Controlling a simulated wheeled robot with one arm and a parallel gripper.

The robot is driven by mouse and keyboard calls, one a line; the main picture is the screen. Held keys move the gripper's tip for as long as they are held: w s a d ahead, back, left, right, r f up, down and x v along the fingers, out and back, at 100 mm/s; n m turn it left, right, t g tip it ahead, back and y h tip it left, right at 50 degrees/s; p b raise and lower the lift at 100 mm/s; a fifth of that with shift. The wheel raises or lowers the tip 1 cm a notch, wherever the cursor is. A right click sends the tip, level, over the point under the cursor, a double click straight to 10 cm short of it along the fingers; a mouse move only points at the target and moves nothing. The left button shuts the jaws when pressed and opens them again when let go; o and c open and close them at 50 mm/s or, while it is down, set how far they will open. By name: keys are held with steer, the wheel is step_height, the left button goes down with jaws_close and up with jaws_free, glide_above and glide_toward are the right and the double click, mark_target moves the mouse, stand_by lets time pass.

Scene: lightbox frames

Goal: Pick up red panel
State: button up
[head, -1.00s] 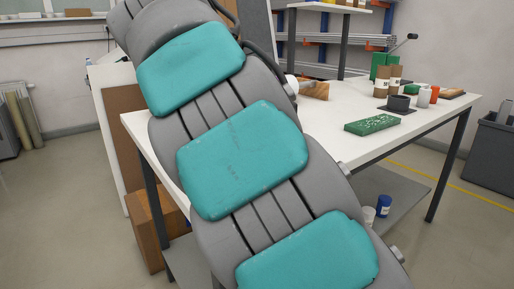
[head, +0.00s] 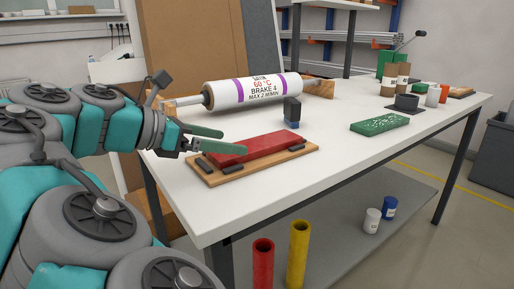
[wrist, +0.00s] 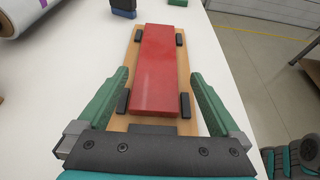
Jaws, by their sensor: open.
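The red panel (head: 251,149) is a flat red slab lying on a wooden base (head: 214,177) with small black blocks around it, near the front edge of the white table. In the wrist view the red panel (wrist: 157,72) runs away from me along the middle of the wooden base (wrist: 123,121). My gripper (head: 234,141) is at the panel's left end in the head view. In the wrist view my gripper (wrist: 160,82) is open, one green finger on each side of the panel's near end. Gaps show between the fingers and the panel; their height above the base is unclear.
A white roller with purple bands (head: 254,91) lies behind the panel. A black and blue block (head: 291,112) stands between them. A green slab (head: 380,124) and several containers are farther right. Red (head: 263,262) and yellow (head: 298,255) tubes stand below the table's front edge.

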mark_target(252, 145)
steer(key=shift+x, duration=3)
steer(key=shift+w+a, duration=0.1)
steer(key=shift+a, duration=0.05)
steer(key=c, duration=1.4)
steer(key=shift+r, duration=0.1)
